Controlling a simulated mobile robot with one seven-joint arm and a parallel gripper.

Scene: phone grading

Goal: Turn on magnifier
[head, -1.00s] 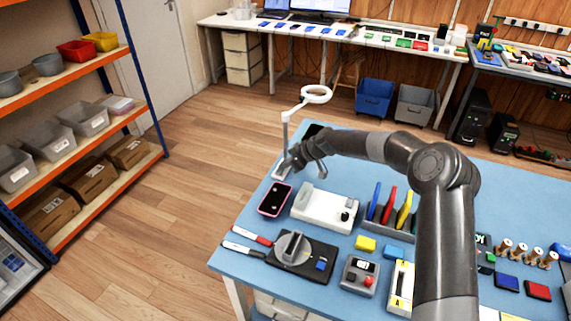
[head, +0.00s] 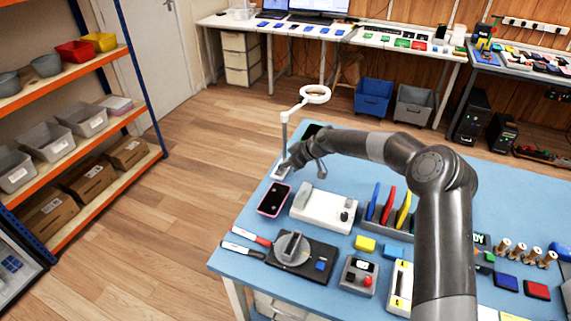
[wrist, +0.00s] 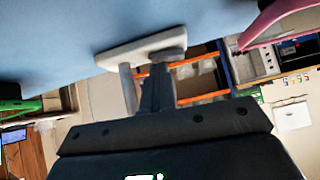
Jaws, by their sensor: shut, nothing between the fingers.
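The magnifier (head: 315,94) is a white ring head on a thin jointed arm and post at the far left corner of the blue table. Its pale base (head: 281,171) rests on the table, partly hidden by my gripper. In the wrist view the base (wrist: 140,50) shows with the post beside my fingers. My gripper (head: 287,166) is shut and empty, low at the base; in the wrist view its fingertips (wrist: 165,62) overlap the base's edge. I cannot tell whether they touch it. No lit lamp is visible on the ring.
A pink-edged phone (head: 273,199) lies just in front of the base, and a dark phone (head: 311,131) lies behind it. A white device (head: 322,209) and a rack of coloured tools (head: 389,213) stand to the right. Open floor lies left of the table.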

